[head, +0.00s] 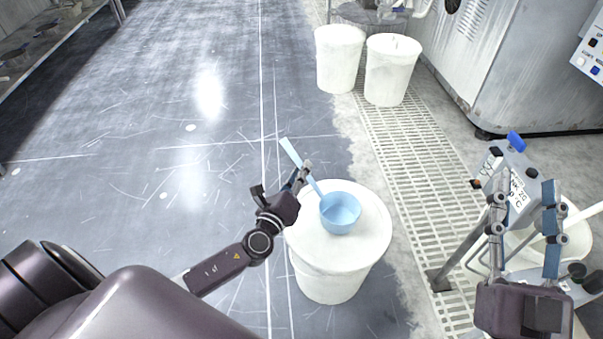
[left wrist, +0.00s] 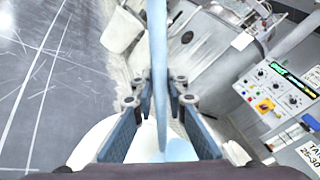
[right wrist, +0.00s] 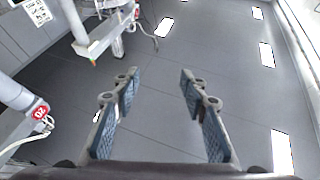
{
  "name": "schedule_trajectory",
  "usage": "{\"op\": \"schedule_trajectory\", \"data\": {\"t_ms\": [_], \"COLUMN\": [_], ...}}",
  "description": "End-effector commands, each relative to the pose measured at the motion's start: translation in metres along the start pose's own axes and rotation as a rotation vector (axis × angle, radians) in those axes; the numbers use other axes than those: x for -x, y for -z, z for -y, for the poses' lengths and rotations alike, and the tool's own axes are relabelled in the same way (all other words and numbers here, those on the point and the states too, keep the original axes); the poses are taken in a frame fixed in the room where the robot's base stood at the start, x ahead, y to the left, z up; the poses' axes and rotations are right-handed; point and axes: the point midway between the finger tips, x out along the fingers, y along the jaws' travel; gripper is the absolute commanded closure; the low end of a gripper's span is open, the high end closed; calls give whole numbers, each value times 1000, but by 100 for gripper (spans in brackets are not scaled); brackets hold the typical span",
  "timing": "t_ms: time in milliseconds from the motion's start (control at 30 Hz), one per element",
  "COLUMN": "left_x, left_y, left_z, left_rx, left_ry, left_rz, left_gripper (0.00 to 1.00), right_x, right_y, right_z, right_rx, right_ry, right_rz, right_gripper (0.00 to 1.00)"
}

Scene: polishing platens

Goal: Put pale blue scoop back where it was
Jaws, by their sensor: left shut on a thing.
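The pale blue scoop (head: 340,213) has a round bowl and a long straight handle. In the head view its bowl is over the white lid of a round bin (head: 330,275); I cannot tell whether it touches the lid. My left gripper (head: 303,178) is shut on the scoop's handle. In the left wrist view the handle (left wrist: 158,60) runs up between the fingers (left wrist: 160,92), and the bowl is mostly hidden below. My right gripper (head: 524,220) is open and empty at the right; its spread fingers also show in the right wrist view (right wrist: 160,95).
Two white bins (head: 390,70) stand at the back beside a floor grating (head: 415,140). A grey control box (head: 512,175) and white equipment stand at the right, close to my right gripper. A large grey machine (head: 530,70) is behind. The floor at left is open.

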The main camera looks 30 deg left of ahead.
Motion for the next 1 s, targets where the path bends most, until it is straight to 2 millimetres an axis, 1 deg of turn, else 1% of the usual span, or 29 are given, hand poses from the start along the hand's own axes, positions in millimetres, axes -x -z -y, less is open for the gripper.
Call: {"op": "schedule_trajectory", "data": {"t_ms": [133,400,733,767,800,900,1000], "left_x": [0,0,0,0,0,0,0], "left_y": [1,1,2,2,2,2,3], "left_z": [-1,-1,-2,-3,-3,-3,-3], "left_rx": [1,1,2,1,1,1,1], "left_ry": [1,1,1,0,0,0,0], "left_rz": [2,2,2,1,1,1,1], "left_gripper": [100,100,100,84,79,70,70], "right_x": [0,0,2,1,1,1,1], "right_y": [9,9,17,18,18,18,18], "right_z": [1,1,2,2,2,2,2], "right_rx": [-2,-2,-4,-4,-4,-4,-4], "right_ry": [2,2,3,3,3,3,4], "right_rz": [-40,-43,-82,-85,-85,-85,-85], "right_gripper": [60,60,60,60,60,60,60]}}
